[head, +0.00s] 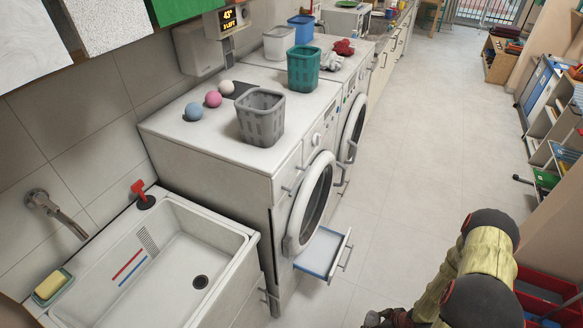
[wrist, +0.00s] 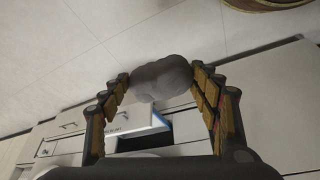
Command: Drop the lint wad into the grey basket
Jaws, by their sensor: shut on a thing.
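The grey basket (head: 260,118) stands upright on top of the nearer washing machine, near its front edge. It is slotted, and the part of its inside that shows looks empty. My gripper (wrist: 160,82) is shut on the lint wad (wrist: 162,76), a lumpy dark grey ball held between the fingertips in the wrist view. In the head view my gripper (head: 388,318) is only partly in view at the bottom edge, low in front of the machines and well apart from the basket. The wad cannot be made out there.
Blue (head: 194,111), pink (head: 213,99) and beige (head: 227,87) balls lie left of the basket. A teal basket (head: 303,70) stands behind it. A sink (head: 165,265) is at left. The floor aisle is clear.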

